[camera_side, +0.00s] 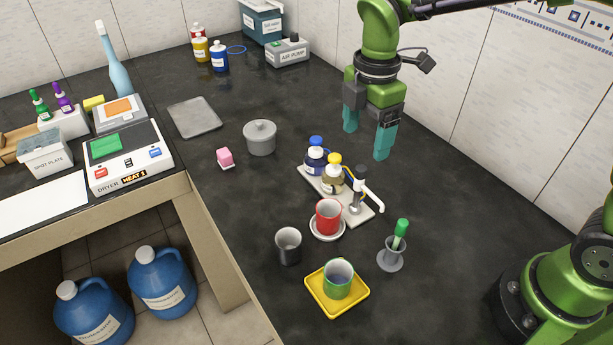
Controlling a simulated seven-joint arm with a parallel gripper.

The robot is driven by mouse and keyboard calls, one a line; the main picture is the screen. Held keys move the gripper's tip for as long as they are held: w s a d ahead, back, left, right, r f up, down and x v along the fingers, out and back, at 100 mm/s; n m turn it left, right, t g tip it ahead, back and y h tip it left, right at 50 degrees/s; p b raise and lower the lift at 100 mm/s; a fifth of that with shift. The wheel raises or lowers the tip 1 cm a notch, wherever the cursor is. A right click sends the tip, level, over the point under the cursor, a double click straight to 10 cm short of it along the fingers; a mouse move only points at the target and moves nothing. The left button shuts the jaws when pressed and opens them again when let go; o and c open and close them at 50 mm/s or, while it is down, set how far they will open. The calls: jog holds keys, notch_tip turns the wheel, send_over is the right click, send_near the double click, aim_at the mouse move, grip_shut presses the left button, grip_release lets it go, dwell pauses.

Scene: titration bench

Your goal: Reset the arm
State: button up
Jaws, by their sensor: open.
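My gripper (366,134) hangs above the dark bench (300,105), fingers pointing down. Its two teal fingers are apart with nothing between them. It is behind and to the right of a pale rack (358,208) that holds a blue-capped bottle (315,157), a yellow-capped bottle (333,173) and a white-spouted dispenser (362,190). No object touches the fingers.
A red mug (328,217) on a white saucer, a dark cup (288,246), a green mug (338,279) on a yellow tray (318,292) and a green-topped item (400,232) in a grey holder (390,256) stand in front. A grey lidded pot (260,138) stands left. The back-centre bench is clear.

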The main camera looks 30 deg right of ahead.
jog(key=shift+f+m, duration=0.25)
jog(key=shift+m, duration=0.45)
jog(key=s+d+r+m+t+y, duration=0.1)
jog(key=s+d+r+m+t, duration=0.2)
jog(key=m, duration=0.7)
jog(key=s+d+r+m+t+y, duration=0.1)
jog(key=s+d+r+m+t, duration=0.2)
jog(key=s+d+m, duration=0.3)
jog(key=shift+s+d+m+t, duration=0.4)
jog(key=shift+s+m+t, duration=0.2)
jog(key=shift+s+m, duration=1.45)
